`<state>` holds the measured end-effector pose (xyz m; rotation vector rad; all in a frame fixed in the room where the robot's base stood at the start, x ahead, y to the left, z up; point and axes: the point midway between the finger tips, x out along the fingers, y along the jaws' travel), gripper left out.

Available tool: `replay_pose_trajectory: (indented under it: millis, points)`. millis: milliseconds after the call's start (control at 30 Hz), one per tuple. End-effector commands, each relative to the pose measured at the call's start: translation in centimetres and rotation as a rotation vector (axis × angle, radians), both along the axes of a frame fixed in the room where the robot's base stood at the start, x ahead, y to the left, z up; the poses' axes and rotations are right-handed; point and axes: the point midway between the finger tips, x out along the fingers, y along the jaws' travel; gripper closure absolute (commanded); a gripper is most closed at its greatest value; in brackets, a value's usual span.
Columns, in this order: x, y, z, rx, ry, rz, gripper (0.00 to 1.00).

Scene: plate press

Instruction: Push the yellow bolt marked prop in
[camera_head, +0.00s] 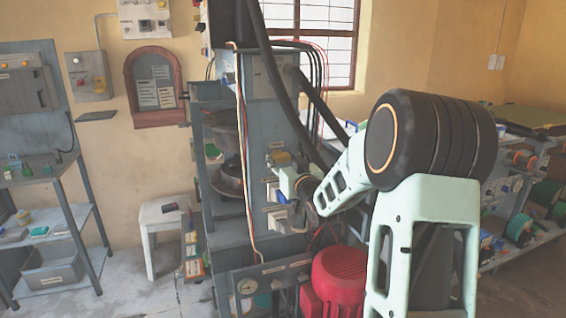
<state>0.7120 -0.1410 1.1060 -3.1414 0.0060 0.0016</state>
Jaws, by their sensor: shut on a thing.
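The grey plate press (268,110) stands left of my arm. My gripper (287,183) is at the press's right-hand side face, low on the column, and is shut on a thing. A small yellow piece (301,183) shows at the gripper and looks like the yellow bolt. The prop marking is too small to read, and how far in the bolt sits cannot be told. My wrist hides part of the column there.
A red motor (339,278) stands on the floor below my gripper. Black hoses (283,75) run down close to my arm. A shelf rack (50,215) and a white stool (165,215) stand to the left. Shelves with spools (518,228) stand at the right.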

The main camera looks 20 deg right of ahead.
Motion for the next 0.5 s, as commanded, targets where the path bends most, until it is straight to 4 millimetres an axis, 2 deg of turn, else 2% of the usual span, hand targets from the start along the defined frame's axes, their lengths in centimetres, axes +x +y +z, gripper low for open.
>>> replay_pose_trajectory:
  millis: [33,200,500]
  points:
    - [0.15,0.03,0.43,0.0,-0.008,0.0,0.55]
    - [0.12,0.03,0.36,0.0,-0.006,0.0,0.39]
    - [-0.12,0.0,0.26,-0.001,-0.004,0.0,0.39]
